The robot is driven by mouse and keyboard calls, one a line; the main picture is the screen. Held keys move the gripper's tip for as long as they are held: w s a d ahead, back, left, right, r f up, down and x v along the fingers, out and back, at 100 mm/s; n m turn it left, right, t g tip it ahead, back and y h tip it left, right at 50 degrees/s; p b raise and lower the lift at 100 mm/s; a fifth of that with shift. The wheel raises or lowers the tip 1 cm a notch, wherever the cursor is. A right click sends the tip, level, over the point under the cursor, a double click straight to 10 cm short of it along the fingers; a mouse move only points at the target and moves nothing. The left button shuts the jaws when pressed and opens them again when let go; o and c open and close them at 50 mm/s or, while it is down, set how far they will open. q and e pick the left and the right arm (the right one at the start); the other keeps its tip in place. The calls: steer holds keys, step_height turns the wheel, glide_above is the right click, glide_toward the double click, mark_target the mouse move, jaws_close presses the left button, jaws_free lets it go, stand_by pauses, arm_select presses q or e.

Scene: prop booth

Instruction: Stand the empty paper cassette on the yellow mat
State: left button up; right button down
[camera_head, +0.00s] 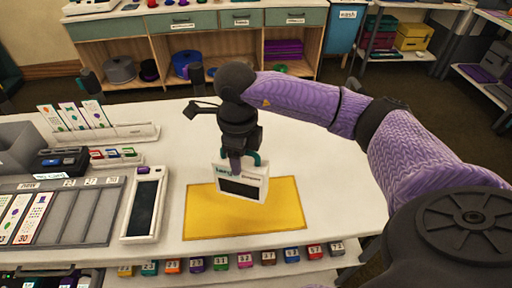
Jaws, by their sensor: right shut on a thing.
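The paper cassette (251,192) is a small white case with a dark window, printed lettering along its top and a teal handle. It is roughly upright over the far middle part of the yellow mat (285,215). I cannot tell whether its bottom edge touches the mat. My right gripper (237,163) points down from above and is shut on the cassette at its top, by the handle. The fingers hide part of the top edge. My left gripper is not in view.
A white tray with a dark panel (143,205) lies just left of the mat. Further left are a grey compartment rack (92,214), a dark card device (60,161) and a card stand (135,133). Numbered coloured items (245,261) line the front below the tabletop. Table right of the mat is clear.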

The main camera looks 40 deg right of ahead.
mark_target(241, 175)
step_height(241, 175, down, 6)
steer(key=shift+w+a+f+b, duration=0.1)
steer(key=shift+b, duration=0.3)
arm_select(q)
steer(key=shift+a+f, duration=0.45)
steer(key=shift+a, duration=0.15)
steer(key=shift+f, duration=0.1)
arm_select(e)
steer(key=shift+f, duration=0.1)
steer(key=shift+c, duration=0.5)
jaws_free()
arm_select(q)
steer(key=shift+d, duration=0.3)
arm_select(e)
steer(key=shift+r, duration=0.45)
arm_select(q)
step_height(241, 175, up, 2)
steer(key=shift+p, duration=0.95)
arm_select(e)
step_height(241, 175, up, 12)
steer(key=shift+f, duration=0.2)
